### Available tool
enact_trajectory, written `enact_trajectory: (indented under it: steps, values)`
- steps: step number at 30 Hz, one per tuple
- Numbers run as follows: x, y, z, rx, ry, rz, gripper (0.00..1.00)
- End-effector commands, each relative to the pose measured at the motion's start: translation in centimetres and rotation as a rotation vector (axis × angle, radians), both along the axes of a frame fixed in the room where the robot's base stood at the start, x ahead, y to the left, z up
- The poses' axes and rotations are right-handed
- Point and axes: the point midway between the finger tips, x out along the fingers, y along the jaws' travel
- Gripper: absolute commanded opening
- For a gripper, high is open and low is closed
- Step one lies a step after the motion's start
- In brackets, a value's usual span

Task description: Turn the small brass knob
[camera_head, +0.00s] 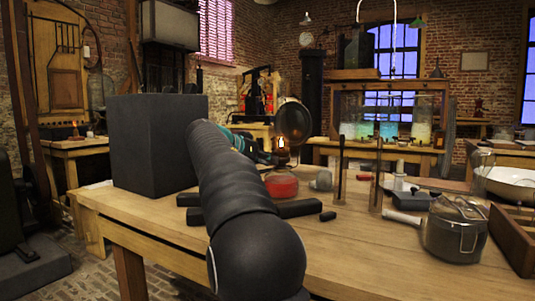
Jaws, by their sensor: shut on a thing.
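An oil lamp (282,154) with a lit flame and a round dark reflector (293,122) stands on the wooden table, just beyond the end of my arm. Its red base (281,186) shows below. My arm reaches away from the front of the view toward it. My gripper (262,156) is small and partly hidden behind my arm, at the left side of the lamp's burner. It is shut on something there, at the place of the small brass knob. The knob itself is covered or too small to make out.
A large dark block (160,145) stands left of my arm. Dark bars (312,208) lie around the lamp. Upright rods (341,170), a lidded metal pot (455,230) and a white basin (508,183) are to the right. The table (350,255) is clear at the front.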

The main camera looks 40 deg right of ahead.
Motion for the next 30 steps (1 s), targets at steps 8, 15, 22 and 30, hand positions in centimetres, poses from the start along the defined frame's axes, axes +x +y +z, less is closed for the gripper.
enact_trajectory:
  steps: [8, 15, 22, 30]
  values:
    - [0.29, 0.06, 0.22, -0.036, 0.188, 0.002, 0.0]
    - [0.32, 0.06, 0.12, -0.055, 0.283, 0.001, 0.0]
    - [0.33, 0.06, -0.02, -0.061, 0.315, 0.002, 0.0]
    - [0.32, 0.06, -0.04, -0.061, 0.317, 0.002, 0.0]
